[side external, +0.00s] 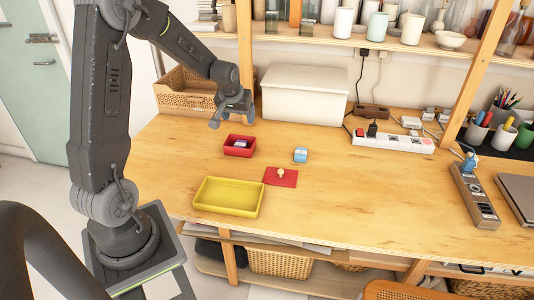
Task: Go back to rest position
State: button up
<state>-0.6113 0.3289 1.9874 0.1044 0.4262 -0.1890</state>
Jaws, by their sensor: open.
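My gripper (232,110) is open and empty. It hangs above the table, behind and above the small red tray (239,153), in front of the wicker basket. My dark grey arm rises on the left and bends over to it. The red tray holds a small purple and white item (242,144). A yellow tray (229,197) in front of it looks empty.
A red mat (281,181) bears a small pale knob-like object (281,173). A small blue item (300,155) lies behind it. A white box (304,95) and wicker basket (186,92) stand at the back. A power strip (393,143) lies right.

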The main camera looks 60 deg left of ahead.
jog(key=s+d+r+m+t+h, duration=0.1)
jog(key=s+d+r+m, duration=0.1)
jog(key=s+d+r, duration=0.35)
jog(key=s+d+r+m, duration=0.2)
jog(key=d+r, duration=0.1)
jog(key=d, duration=0.6)
jog(key=s+d+r+m+t+h, duration=0.1)
jog(key=s+d+r+m, duration=0.15)
jog(key=d+r, duration=0.35)
jog(key=s+d+m+h, duration=0.1)
jog(key=s+d, duration=0.5)
jog(key=s, duration=0.2)
jog(key=shift+s+d+f+m, duration=0.35)
jog(key=shift+d+f, duration=0.05)
